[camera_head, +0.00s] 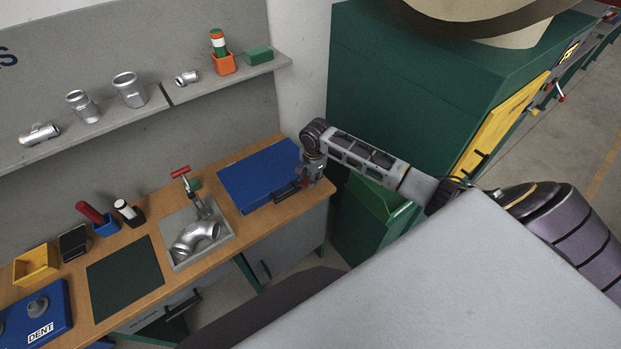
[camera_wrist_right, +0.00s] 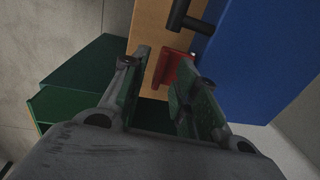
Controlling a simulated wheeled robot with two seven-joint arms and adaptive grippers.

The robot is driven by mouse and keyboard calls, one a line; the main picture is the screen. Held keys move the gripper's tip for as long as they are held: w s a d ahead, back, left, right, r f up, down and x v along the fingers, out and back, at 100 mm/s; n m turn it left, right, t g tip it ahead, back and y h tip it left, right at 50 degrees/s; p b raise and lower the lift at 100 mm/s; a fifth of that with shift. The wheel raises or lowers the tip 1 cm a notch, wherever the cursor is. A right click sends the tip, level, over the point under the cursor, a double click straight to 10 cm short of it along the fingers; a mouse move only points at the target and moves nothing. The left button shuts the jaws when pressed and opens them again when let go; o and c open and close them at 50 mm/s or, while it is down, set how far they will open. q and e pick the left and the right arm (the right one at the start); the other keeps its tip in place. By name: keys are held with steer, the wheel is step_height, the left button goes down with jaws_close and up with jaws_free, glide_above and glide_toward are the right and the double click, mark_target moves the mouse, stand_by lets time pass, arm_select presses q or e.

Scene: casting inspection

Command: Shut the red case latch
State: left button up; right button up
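The closed blue case (camera_head: 255,176) lies on the right end of the wooden bench, with its black handle (camera_head: 287,191) along its front edge. In the right wrist view the case (camera_wrist_right: 262,55) fills the right side, with the handle (camera_wrist_right: 186,20) at the top. The red latch (camera_wrist_right: 175,66) is at the case's edge beside the handle. My right gripper (camera_head: 311,175) is at the case's front right corner. In the wrist view its fingers (camera_wrist_right: 164,62) are apart, with the latch showing in the gap. I cannot tell whether they touch it. My left gripper is out of view.
A grey tray (camera_head: 178,264) with a metal elbow pipe (camera_head: 195,236) and a red-handled clamp (camera_head: 181,172) stands left of the case. A green cabinet (camera_head: 400,95) is close on the right. A dark green mat (camera_head: 126,281) lies bare further left.

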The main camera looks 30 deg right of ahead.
steer(key=shift+f, duration=0.55)
jaws_close()
